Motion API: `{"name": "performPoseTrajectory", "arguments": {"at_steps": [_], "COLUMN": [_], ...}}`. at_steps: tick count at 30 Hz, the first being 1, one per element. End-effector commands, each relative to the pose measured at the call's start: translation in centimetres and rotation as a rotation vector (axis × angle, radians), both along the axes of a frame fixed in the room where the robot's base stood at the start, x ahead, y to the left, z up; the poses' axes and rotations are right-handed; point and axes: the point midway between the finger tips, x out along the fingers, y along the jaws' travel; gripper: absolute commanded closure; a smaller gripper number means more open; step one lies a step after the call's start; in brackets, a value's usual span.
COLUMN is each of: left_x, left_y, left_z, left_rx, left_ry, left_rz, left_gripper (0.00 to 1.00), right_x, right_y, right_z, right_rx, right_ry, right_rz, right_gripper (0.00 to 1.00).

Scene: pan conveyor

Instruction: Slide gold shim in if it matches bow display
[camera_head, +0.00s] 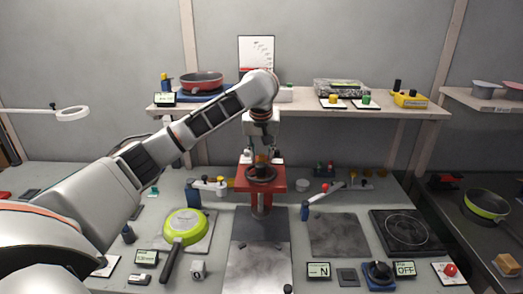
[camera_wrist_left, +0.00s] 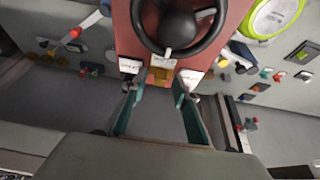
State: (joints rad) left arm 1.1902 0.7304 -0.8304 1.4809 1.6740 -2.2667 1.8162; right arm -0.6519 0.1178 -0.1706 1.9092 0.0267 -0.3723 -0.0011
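A red press (camera_head: 262,184) with a dark handwheel (camera_head: 262,174) stands mid-bench; the wheel fills the top of the left wrist view (camera_wrist_left: 178,28). My left gripper (camera_head: 262,152) is above and behind the wheel. In the left wrist view its fingers (camera_wrist_left: 160,84) are spread, and I see nothing clamped between them. A small gold piece (camera_wrist_left: 189,77) shows beyond the fingertips on the red press, beside white labels; I cannot tell whether it is the shim. A small display (camera_head: 148,257) at front left has unreadable text. I cannot tell which display is the bow one. My right gripper is not in view.
A lime-green pan (camera_head: 184,228) lies bottom up left of the press. Another display (camera_head: 318,270) reads about "-N", and one (camera_head: 404,268) reads "OFF". A hotplate (camera_head: 406,232) is at right. A shelf (camera_head: 300,106) crosses behind, carrying a red pan (camera_head: 202,80).

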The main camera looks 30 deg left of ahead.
Motion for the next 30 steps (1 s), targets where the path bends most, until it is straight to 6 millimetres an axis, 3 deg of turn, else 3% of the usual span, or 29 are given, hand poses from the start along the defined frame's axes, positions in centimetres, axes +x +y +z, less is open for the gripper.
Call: {"name": "performPoseTrajectory", "arguments": {"at_steps": [5, 18, 24, 30], "left_x": [-0.4, -3.1, -3.7, -3.9], "left_y": [-0.3, -1.9, -2.3, -2.3], "left_z": [1.5, 9.1, 10.7, 11.0], "left_rx": [0.001, 0.002, 0.000, 0.000], "left_ry": [-0.004, -0.003, -0.002, 0.000], "left_rz": [-0.002, -0.001, 0.000, 0.001], "left_gripper": [0.71, 0.71, 0.71, 0.71], "right_x": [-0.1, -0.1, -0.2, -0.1], "right_y": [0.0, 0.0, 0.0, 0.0], "right_z": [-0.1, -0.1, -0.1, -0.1], "right_rx": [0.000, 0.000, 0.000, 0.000], "right_ry": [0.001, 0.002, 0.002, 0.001], "right_rz": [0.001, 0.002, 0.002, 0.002], "right_gripper": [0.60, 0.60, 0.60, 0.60]}}
